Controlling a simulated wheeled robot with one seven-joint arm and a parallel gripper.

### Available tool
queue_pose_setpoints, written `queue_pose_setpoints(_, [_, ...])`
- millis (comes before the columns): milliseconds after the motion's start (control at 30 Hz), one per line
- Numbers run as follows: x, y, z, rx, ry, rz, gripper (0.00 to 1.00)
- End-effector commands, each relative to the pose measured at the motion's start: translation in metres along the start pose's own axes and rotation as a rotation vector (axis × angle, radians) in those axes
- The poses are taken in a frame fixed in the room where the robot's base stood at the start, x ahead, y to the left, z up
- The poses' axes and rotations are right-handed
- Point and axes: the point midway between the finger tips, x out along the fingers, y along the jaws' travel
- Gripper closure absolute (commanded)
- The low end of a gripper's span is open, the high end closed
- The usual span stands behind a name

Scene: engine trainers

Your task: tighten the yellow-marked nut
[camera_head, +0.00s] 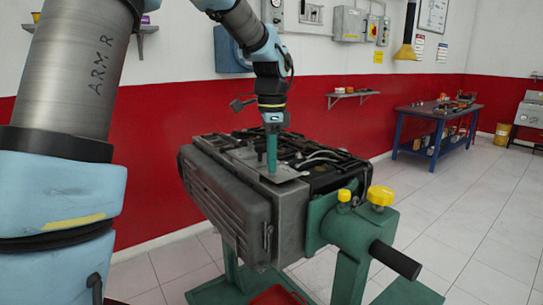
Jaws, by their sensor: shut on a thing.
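My gripper (272,122) points straight down over the engine block (258,217). It is shut on a teal, upright tool (272,153), whose lower end meets a flat grey plate (262,165) on top of the block. I cannot tell whether the tool's end is on a nut. No yellow-marked nut can be made out; it may be hidden under the tool or too small to see. The block is held on a green stand (345,225) with yellow knobs (381,196) and a dark handle bar.
Hoses and fittings lie across the right of the block's top. A blue workbench (437,118) with small items stands at the back right. A red tray (278,296) sits low at the stand's foot. The tiled floor to the right is clear.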

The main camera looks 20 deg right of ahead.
Motion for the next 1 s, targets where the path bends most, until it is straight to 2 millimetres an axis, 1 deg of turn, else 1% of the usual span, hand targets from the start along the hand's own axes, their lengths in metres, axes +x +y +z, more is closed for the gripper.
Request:
queue_pose_setpoints(700, [-0.0014, 0.0003, 0.0003, 0.680, 0.000, 0.003, 1.00])
queue_pose_setpoints(1000, [0.0000, 0.0003, 0.0001, 0.923, 0.000, 0.002, 1.00])
